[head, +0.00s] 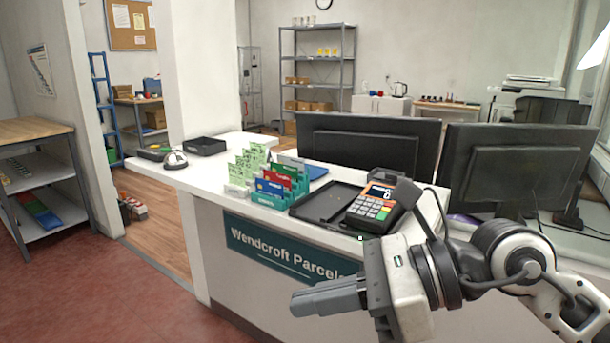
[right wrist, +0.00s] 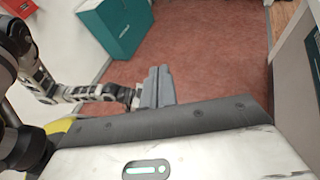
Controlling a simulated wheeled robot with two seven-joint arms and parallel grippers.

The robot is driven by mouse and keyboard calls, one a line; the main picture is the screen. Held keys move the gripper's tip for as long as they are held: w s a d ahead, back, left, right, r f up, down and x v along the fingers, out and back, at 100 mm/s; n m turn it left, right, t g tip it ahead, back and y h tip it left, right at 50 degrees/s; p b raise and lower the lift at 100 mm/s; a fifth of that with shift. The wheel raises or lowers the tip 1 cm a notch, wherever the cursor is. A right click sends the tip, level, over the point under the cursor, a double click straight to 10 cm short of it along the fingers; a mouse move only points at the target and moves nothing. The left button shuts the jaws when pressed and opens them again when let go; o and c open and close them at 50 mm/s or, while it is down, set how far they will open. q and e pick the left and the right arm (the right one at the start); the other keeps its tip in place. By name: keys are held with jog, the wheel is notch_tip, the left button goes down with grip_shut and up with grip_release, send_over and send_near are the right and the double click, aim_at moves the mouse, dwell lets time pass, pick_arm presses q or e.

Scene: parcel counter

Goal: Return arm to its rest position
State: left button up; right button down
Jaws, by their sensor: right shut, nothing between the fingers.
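My right gripper (head: 296,304) is in front of the counter in the head view, beside the sign and below the card terminal. Its grey fingers point left, lie together and hold nothing. In the right wrist view the same closed fingers (right wrist: 158,76) show above the red floor, past the edge of the wrist housing. My right arm comes in from the lower right. My left gripper does not show in the head view. Part of an arm of mine runs behind the fingers in the right wrist view; its gripper cannot be made out.
The white counter (head: 215,173) carries a card terminal (head: 372,206), a black tray (head: 318,205), card holders (head: 270,192) and a bell (head: 175,159). Two monitors (head: 372,144) stand behind. The red floor (head: 100,285) left of the counter is open. A teal box (right wrist: 116,26) shows in the right wrist view.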

jog(key=w+d+f+n+t+h+p, duration=0.15)
jog(key=d+f+n+t, duration=0.25)
jog(key=n+t, duration=0.95)
jog(key=w+d+f+n+t+h, duration=0.25)
jog(key=d+f+n+t, duration=0.2)
jog(key=n, duration=1.75)
jog(key=s+d+f+m+g+h, duration=0.2)
jog(key=s+f+m+g+h, duration=0.1)
jog(key=f, duration=0.8)
jog(key=s+d+f+m+g+h, duration=0.2)
jog(key=s+f+m+g, duration=0.3)
jog(key=s+f+m, duration=0.3)
notch_tip(320, 180, down, 4)
jog(key=shift+s+m+g+h, duration=0.15)
jog(key=shift+m+g+h, duration=0.25)
jog(key=shift+m+h, duration=0.65)
jog(key=shift+a+y, duration=0.1)
jog(key=shift+y, duration=0.25)
